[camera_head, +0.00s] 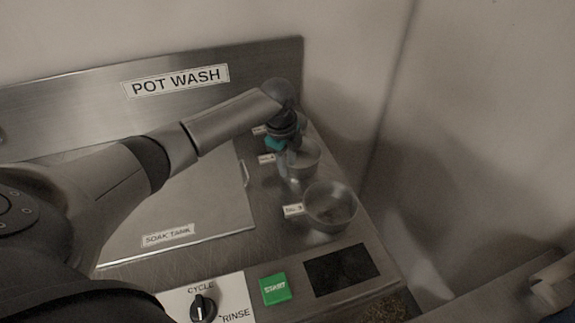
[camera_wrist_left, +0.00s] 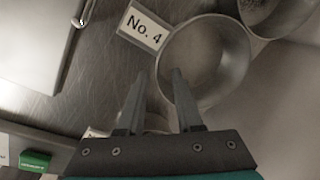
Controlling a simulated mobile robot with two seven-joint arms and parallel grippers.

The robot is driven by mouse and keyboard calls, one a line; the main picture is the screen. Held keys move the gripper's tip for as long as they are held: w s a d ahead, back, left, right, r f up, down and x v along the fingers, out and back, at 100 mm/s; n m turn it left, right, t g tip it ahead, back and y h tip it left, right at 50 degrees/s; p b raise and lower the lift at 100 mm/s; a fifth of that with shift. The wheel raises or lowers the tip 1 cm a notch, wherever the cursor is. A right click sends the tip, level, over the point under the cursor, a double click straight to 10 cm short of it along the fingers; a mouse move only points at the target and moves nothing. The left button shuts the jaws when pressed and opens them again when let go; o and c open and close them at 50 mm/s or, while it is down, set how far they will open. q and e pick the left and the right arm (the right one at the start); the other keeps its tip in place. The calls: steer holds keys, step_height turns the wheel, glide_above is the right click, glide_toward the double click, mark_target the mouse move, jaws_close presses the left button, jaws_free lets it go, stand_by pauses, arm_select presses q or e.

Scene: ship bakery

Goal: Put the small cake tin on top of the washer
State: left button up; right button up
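Round grey metal tins stand in a row on the metal top at the right in the head view. The front tin (camera_head: 330,207) looks largest; a smaller tin (camera_head: 304,165) is behind it, partly covered by my left gripper (camera_head: 291,163). In the left wrist view, a tin beside a "No. 4" label (camera_wrist_left: 205,62) lies just beyond the open fingers (camera_wrist_left: 159,74). Its near-left rim appears between the fingertips; I cannot tell whether they touch it. Another tin (camera_wrist_left: 278,14) is cut off at the top right, and part of one shows behind the fingers. My left gripper is empty.
The washer top has a "SOAK TANK" lid (camera_head: 190,215), a "POT WASH" back panel (camera_head: 175,80), a green START button (camera_head: 275,290), a cycle knob (camera_head: 203,307) and a dark panel (camera_head: 342,270). Walls close in behind and right.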

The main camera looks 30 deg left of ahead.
arm_select(q)
step_height(320, 180, up, 10)
steer(key=s+p, duration=0.1)
steer(key=shift+s+r, duration=0.2)
steer(key=shift+s, duration=0.15)
